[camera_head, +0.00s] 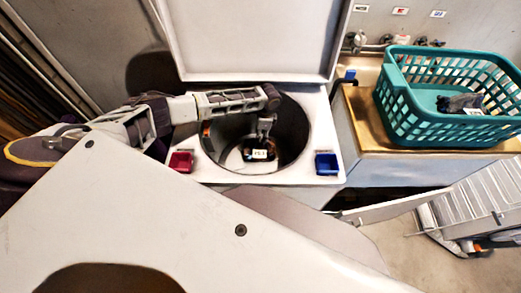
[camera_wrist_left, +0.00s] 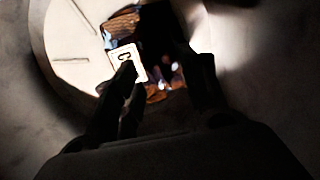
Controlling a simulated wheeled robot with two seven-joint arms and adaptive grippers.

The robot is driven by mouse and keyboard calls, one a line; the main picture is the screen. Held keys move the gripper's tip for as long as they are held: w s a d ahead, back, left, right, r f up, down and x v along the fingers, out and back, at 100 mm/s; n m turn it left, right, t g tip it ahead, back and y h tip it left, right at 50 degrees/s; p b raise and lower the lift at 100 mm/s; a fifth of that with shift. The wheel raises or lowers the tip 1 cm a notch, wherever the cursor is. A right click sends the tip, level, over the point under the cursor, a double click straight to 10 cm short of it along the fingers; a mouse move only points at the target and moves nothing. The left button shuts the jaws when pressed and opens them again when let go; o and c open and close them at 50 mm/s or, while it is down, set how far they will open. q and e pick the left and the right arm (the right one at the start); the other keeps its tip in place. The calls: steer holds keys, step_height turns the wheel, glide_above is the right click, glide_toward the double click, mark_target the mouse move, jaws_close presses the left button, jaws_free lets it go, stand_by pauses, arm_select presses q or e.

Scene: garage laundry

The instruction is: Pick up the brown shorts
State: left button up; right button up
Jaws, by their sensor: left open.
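The brown cloth that looks like the shorts (camera_wrist_left: 124,22) lies crumpled at the bottom of the round drum (camera_head: 293,132), with a white tag (camera_wrist_left: 125,60) marked with a dark letter. The tag also shows in the head view (camera_head: 259,154). My left gripper (camera_wrist_left: 165,75) points down inside the drum, its two dark fingers apart over the cloth. It also shows in the head view (camera_head: 262,137). The left finger overlaps the tag; I cannot tell whether it touches. Dark shadow and the fingers hide much of the cloth. My right gripper is not in view.
The washer lid (camera_head: 250,40) stands open behind the drum. A teal basket (camera_head: 405,127) holding a dark tagged item stands on the right counter. A slatted rack (camera_head: 470,207) is at lower right.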

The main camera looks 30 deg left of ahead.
mark_target(260, 147)
arm_select(q)
steer(key=shift+s+a+f, duration=0.1)
steer(key=shift+s+f, duration=0.1)
steer(key=shift+f, duration=0.95)
steer(key=shift+s+a+f, duration=0.1)
steer(key=shift+s+f, duration=0.1)
steer(key=shift+f, duration=0.9)
jaws_close()
